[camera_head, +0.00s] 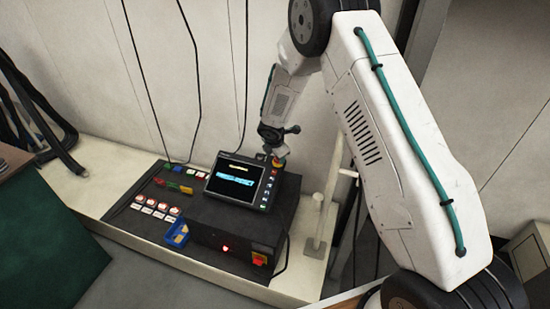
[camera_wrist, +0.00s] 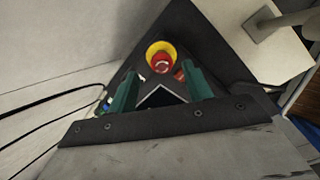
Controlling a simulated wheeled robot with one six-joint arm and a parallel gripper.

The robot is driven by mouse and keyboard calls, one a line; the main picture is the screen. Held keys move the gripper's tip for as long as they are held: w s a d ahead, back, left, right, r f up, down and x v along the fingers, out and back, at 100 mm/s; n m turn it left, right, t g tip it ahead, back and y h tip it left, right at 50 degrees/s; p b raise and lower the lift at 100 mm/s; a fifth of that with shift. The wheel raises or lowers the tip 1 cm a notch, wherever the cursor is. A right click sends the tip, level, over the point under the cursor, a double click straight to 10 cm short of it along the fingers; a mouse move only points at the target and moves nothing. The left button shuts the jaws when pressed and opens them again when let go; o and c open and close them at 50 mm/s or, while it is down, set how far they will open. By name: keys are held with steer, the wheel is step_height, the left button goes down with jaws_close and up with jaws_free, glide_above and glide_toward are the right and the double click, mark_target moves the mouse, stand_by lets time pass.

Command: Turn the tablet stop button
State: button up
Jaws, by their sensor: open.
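The tablet (camera_head: 238,181) rests tilted on the black control box, its dark screen showing blue and yellow marks. Its stop button, a red knob on a yellow ring (camera_wrist: 161,60), lies just beyond my fingertips in the wrist view. In the head view the button (camera_head: 277,162) is at the tablet's upper right corner, partly hidden by my gripper. My gripper (camera_wrist: 158,82) is open, its two green fingers either side of the line to the button. In the head view my gripper (camera_head: 279,150) is small and right above that corner. Contact with the button cannot be told.
The black control box (camera_head: 215,222) carries several white-and-red buttons and a blue holder (camera_head: 177,235) at its front. It sits on a pale ledge (camera_head: 165,255). A pale upright post (camera_head: 321,215) stands close to its right. Black cables hang along the wall behind.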

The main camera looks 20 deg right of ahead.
steer(key=v, duration=0.4)
steer(key=shift+r, duration=0.15)
steer(key=s+d+m+g+h, duration=0.1)
steer(key=s+d+m+g, duration=0.1)
steer(key=s+m, duration=0.25)
steer(key=s+r+m+y, duration=0.1)
steer(key=s+r+m, duration=0.4)
steer(key=s+r, duration=0.6)
steer(key=s+d+r+m+y, duration=0.1)
steer(key=s+r+m, duration=0.5)
steer(key=s+r, duration=0.5)
steer(key=s+r+m+y, duration=0.1)
steer(key=s+r+m, duration=0.5)
steer(key=s+r, duration=0.5)
steer(key=shift+s+d+g, duration=0.3)
steer(key=shift+s+g, duration=0.1)
steer(key=shift+s, duration=4.25)
